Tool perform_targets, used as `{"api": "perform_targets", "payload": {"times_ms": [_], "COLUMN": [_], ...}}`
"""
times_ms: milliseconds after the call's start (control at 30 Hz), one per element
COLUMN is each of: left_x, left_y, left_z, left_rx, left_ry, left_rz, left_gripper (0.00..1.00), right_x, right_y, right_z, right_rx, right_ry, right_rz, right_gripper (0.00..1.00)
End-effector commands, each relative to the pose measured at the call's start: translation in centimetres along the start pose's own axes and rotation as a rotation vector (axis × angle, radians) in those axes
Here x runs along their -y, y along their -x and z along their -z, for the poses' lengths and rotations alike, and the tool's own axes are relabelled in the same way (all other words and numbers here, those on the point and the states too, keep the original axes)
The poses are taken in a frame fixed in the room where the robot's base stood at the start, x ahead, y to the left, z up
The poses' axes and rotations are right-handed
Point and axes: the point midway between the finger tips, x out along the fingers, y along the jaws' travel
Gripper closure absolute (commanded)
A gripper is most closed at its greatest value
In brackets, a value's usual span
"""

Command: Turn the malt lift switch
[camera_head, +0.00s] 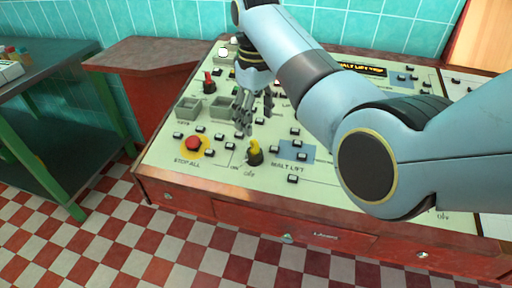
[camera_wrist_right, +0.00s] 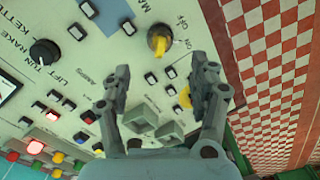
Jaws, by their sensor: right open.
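The malt lift switch is a yellow rotary knob on a dark base (camera_head: 255,152), near the panel's front edge, with ON and OFF marks beside it. It also shows in the right wrist view, at the top middle (camera_wrist_right: 159,42). My right gripper (camera_head: 253,116) is above the panel, behind the knob in the head view. In the right wrist view its two fingers (camera_wrist_right: 163,78) are spread and empty, and the knob lies beyond them, apart from both. My left gripper is not in view.
The control panel (camera_head: 165,172) has several small buttons. A red STOP ALL button (camera_head: 193,143) on yellow is left of the knob. Grey boxes (camera_head: 188,108) and a red-handled switch (camera_head: 209,82) stand near my gripper. A green table (camera_head: 55,60) is at left.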

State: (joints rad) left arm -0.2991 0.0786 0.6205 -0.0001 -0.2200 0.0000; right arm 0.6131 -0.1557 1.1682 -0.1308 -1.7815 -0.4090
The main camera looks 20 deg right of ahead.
Motion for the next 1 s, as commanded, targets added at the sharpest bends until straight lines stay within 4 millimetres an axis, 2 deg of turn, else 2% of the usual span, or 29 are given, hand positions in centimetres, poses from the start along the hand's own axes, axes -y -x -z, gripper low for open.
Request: {"api": "perform_targets", "payload": {"times_ms": [167, 400, 533, 700, 967, 1000], "left_x": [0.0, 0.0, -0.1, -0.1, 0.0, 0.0], "left_y": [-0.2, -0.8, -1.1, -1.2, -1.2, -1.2], "left_z": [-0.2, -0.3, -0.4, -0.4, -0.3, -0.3], "left_rx": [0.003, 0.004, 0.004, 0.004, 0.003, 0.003], "left_ry": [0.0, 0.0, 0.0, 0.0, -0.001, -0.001], "left_rz": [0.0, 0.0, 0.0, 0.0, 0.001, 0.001], "left_gripper": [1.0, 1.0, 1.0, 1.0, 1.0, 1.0], "right_x": [0.1, 0.1, 0.0, 0.0, 0.0, 0.0], "right_y": [-2.7, -7.6, -9.4, -10.4, -10.4, -10.4], "right_z": [-0.1, -0.1, 0.0, 0.0, 0.0, 0.0], "right_rx": [0.006, 0.004, 0.002, 0.0, 0.0, 0.0], "right_ry": [0.002, 0.001, 0.001, 0.0, 0.0, 0.0], "right_rz": [0.002, 0.002, 0.002, 0.001, 0.0, 0.0], "right_gripper": [0.39, 0.39, 0.39, 0.39, 0.39, 0.44]}}
